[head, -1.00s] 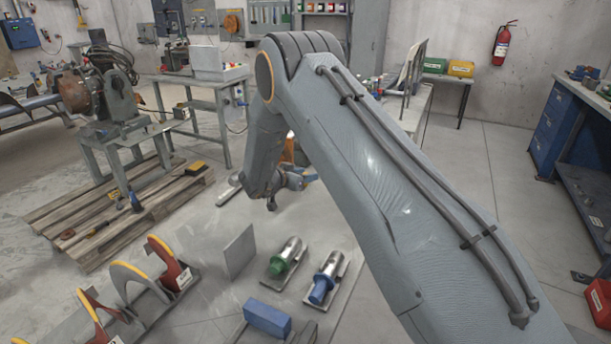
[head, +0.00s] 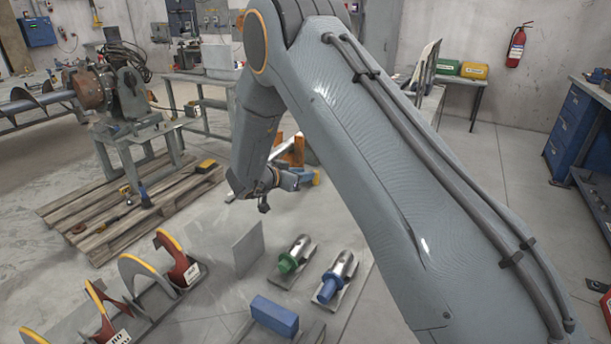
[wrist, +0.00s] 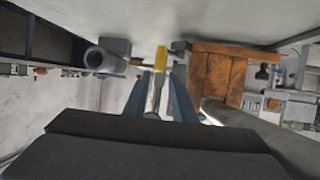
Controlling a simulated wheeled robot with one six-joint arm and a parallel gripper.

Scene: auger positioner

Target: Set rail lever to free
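A small yellow-ended part (wrist: 161,52) on a pale rod shows in the middle of the wrist view, between two blue-grey bars. It may be the rail lever, but I cannot tell its setting. In the head view a yellow end (head: 316,177) shows just right of my wrist, beside orange blocks (head: 295,150). A broad dark block fills the bottom of the wrist view.
A wooden pallet (head: 100,222) lies to the left. Silver cylinders with a green (head: 288,262) and a blue end (head: 328,288), a blue block (head: 274,315) and auger flights (head: 140,275) lie in front. My arm hides the middle right.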

